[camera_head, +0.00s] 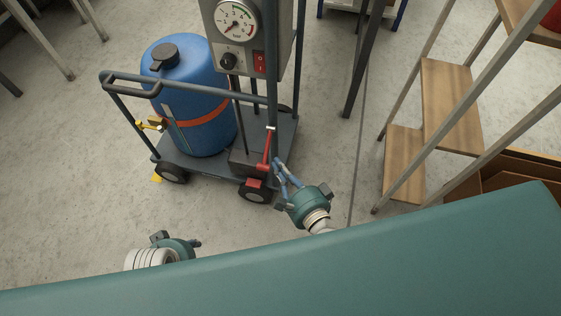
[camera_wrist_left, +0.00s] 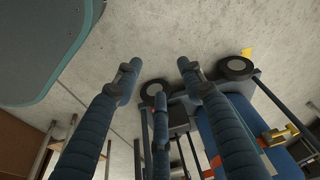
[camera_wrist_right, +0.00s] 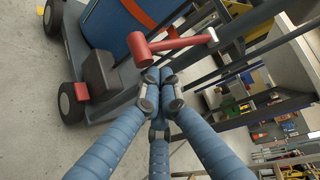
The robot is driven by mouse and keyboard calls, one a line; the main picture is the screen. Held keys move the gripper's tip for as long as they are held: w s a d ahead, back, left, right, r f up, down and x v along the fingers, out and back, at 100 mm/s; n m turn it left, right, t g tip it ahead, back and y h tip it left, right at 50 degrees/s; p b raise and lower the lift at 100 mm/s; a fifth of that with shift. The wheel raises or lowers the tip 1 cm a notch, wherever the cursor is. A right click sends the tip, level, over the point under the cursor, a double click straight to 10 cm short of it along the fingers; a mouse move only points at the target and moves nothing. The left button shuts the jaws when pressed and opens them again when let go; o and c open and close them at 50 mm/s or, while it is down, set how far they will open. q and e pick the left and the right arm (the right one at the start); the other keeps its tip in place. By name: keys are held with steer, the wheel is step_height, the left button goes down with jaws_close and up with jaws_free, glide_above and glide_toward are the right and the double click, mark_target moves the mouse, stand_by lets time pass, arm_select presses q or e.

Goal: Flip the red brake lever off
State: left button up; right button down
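The red brake lever (camera_head: 267,150) stands at the near right corner of the blue-tank cart, above a wheel, with a pale tip at its upper end. In the right wrist view the lever (camera_wrist_right: 175,43) lies across the picture just beyond my fingertips. My right gripper (camera_head: 278,164) is beside the lever on its right; its fingers (camera_wrist_right: 160,76) are together with nothing visible between them. I cannot tell whether they touch the lever. My left gripper (camera_head: 196,243) is low, in front of the cart and apart from it. In the left wrist view its fingers (camera_wrist_left: 160,68) are spread and empty.
The cart (camera_head: 190,163) carries a blue tank (camera_head: 200,110), a gauge panel (camera_head: 245,35) and a yellow valve (camera_head: 152,124). Red brake parts (camera_head: 254,183) sit by the near wheel. Wooden steps (camera_head: 404,160) stand at the right. Bare floor (camera_head: 70,150) lies left.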

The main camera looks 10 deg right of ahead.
arm_select(q)
steer(key=s+f+p, duration=0.4)
steer(key=s+f, duration=0.1)
steer(key=f, duration=0.8)
steer(key=shift+a+f+g, duration=0.25)
steer(key=shift+f+g, duration=0.1)
steer(key=shift+g, duration=0.05)
arm_select(e)
steer(key=shift+s+a+r, duration=0.25)
steer(key=shift+s+r, duration=0.15)
steer(key=shift+r, duration=0.3)
steer(key=shift+s+a+r, duration=0.2)
steer(key=shift+s+r, duration=0.15)
steer(key=shift+r, duration=0.35)
arm_select(q)
steer(key=shift+s, duration=0.1)
steer(key=shift+f, duration=0.1)
arm_select(e)
steer(key=shift+w, duration=0.1)
